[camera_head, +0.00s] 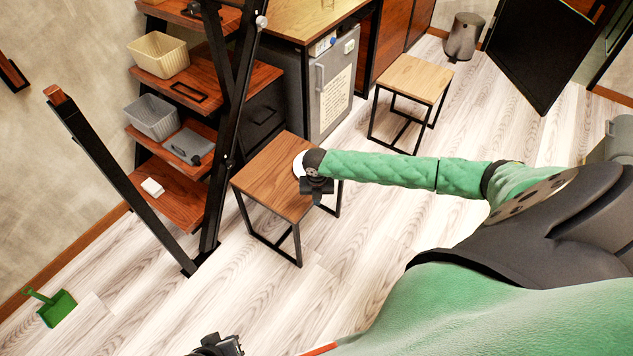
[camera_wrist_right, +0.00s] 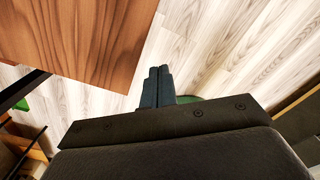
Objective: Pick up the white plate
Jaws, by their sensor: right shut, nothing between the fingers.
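The white plate (camera_head: 298,164) lies on the brown wooden top of the near stool (camera_head: 270,175). My right wrist and hand cover part of it in the head view. My right gripper (camera_head: 318,199) is at the stool's right edge, just beside the plate in the picture; its height above the top is hard to tell. In the right wrist view the fingers (camera_wrist_right: 159,72) are together and empty, past the edge of the stool top (camera_wrist_right: 75,40), over the floor. The plate does not show there. A black part at the bottom edge, likely my left gripper (camera_head: 222,346), is cut off.
A black-framed shelf (camera_head: 205,75) with bins stands left of the stool. A second stool (camera_head: 412,80) and a small grey fridge (camera_head: 333,90) are behind. A green dustpan (camera_head: 58,309) lies on the floor at left. The floor in front is clear.

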